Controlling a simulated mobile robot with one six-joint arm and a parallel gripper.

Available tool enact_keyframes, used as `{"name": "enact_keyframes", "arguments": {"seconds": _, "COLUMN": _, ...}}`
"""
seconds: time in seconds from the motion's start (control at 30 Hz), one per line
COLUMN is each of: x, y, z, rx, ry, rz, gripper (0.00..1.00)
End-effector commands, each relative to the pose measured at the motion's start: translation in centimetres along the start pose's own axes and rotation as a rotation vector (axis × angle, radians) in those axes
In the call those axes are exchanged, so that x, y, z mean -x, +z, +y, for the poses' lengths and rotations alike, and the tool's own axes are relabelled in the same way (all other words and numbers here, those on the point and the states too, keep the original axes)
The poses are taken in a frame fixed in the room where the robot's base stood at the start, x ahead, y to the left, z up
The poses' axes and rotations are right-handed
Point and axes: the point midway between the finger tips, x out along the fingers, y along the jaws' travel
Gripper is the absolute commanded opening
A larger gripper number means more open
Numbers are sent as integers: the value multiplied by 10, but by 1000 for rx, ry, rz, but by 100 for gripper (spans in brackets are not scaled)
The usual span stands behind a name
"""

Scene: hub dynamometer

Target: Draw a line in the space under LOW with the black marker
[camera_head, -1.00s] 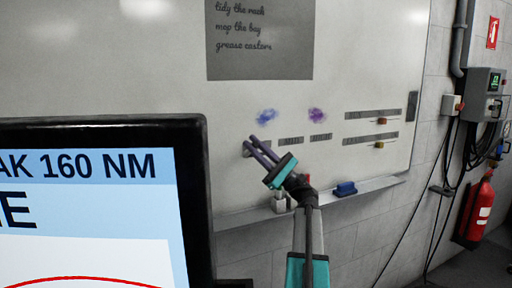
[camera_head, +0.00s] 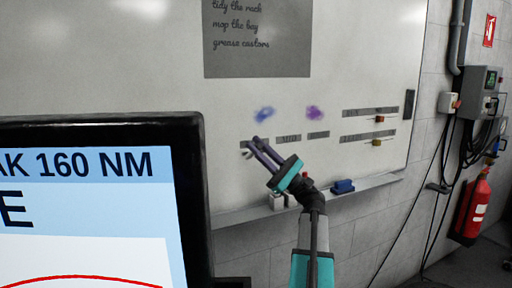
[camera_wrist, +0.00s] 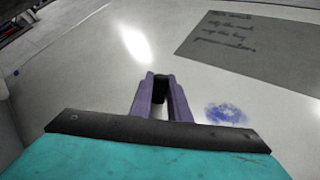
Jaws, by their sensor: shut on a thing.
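My gripper (camera_head: 262,150) has purple fingers and is in front of the whiteboard (camera_head: 130,70), over the leftmost of three small grey labels (camera_head: 246,144). Its fingers are shut on a dark thing, seemingly the black marker (camera_wrist: 160,86), which shows between the fingertips in the wrist view. The marker's tip is hidden, and I cannot tell whether it touches the board. The label is partly covered by the fingers and too small to read, so I cannot confirm which one says LOW. No black line shows in the board area below the labels.
A blue smudge (camera_head: 264,114) and a purple smudge (camera_head: 315,113) are above the labels. A tray (camera_head: 240,217) with a blue eraser (camera_head: 343,186) runs below the board. A monitor (camera_head: 190,200) blocks the lower left. A grey sheet (camera_head: 258,50) hangs above.

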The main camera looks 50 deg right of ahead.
Motion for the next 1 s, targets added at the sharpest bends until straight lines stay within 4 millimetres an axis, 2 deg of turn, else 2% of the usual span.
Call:
{"name": "enact_keyframes", "arguments": {"seconds": 0.6, "x": 18, "y": 33, "z": 13, "rx": 1, "ry": -1, "rz": 0, "gripper": 0}}
{"name": "enact_keyframes", "arguments": {"seconds": 1.0, "x": 19, "y": 35, "z": 14, "rx": 0, "ry": 0, "rz": 0, "gripper": 0}}
